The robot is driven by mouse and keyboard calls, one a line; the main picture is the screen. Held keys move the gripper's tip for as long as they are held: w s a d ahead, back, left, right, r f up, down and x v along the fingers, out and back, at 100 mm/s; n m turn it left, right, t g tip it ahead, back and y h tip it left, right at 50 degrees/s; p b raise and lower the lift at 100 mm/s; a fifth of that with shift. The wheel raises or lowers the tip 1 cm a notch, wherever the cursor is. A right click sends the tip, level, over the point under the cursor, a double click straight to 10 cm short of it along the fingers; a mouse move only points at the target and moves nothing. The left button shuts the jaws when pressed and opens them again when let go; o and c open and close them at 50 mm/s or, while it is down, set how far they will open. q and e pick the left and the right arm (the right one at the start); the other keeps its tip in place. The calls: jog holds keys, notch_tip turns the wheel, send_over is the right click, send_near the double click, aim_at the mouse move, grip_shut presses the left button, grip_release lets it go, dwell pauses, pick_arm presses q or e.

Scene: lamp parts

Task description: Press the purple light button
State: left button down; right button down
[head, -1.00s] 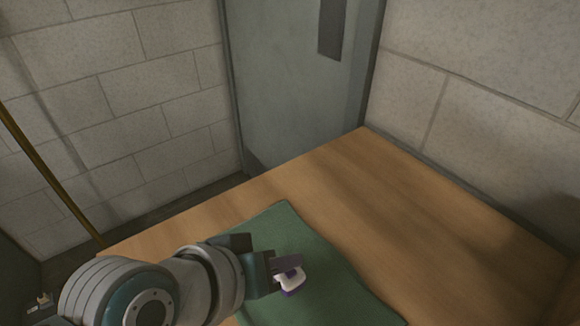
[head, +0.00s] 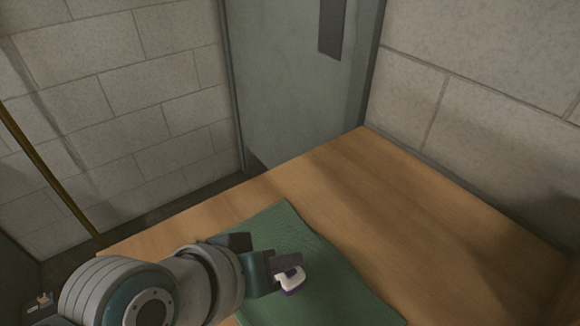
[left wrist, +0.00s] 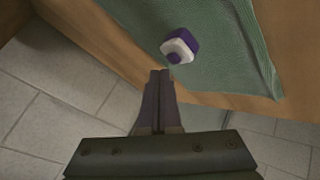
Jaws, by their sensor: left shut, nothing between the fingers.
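The light button (head: 292,281) is a small white block with purple parts, lying on the green mat on the table. In the left wrist view the button (left wrist: 180,47) shows a purple side and a round purple cap on its white face. My left gripper (head: 288,264) is shut and empty, its fingertips over or right beside the button in the head view. In the left wrist view the shut fingertips (left wrist: 160,74) lie just below the button in the picture, with a small gap between them. I cannot tell from the head view whether they touch. My right gripper is not in view.
The green mat (head: 335,290) lies on a wooden table (head: 400,220), which is bare to the right and behind. Block walls (head: 120,90) and a grey door (head: 290,80) stand behind the table. A thin yellowish pole (head: 50,175) stands at the left.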

aim_at(285, 280)
pick_arm(q)
jog(key=shift+f, duration=0.1)
dwell(0.4)
jog(key=shift+f+b, duration=0.3)
jog(key=shift+f, duration=0.05)
jog(key=shift+f, duration=0.3)
dwell(0.4)
jog(key=shift+r, duration=0.1)
jog(key=shift+r+p, duration=0.65)
jog(key=shift+r, duration=0.05)
jog(key=shift+r, duration=0.1)
notch_tip(285, 280, up, 6)
jog(key=p, duration=0.6)
